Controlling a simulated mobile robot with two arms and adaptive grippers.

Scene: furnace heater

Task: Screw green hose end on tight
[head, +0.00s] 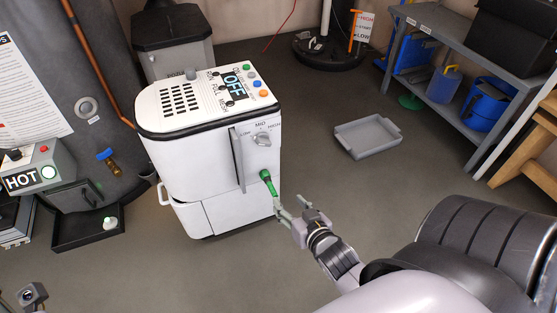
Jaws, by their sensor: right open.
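The green hose end (268,181) shows at the front of the white heater unit (180,164), low beside the vertical handle and below the dial. It angles down and to the right. I cannot tell how tightly it sits on the unit. My right gripper (292,204) is open, just below and right of the green hose end, with its fingers toward the unit. It looks close to the green end, but I cannot tell if they touch. At the lower left corner, part of my left arm (32,295) shows; its fingers are not clear.
A grey tray (368,137) lies on the floor to the right. A grey shelf (450,30) with blue containers stands at the right back. A dark tank (60,90) and a black drip tray (70,236) are at the left. Floor in front of the unit is clear.

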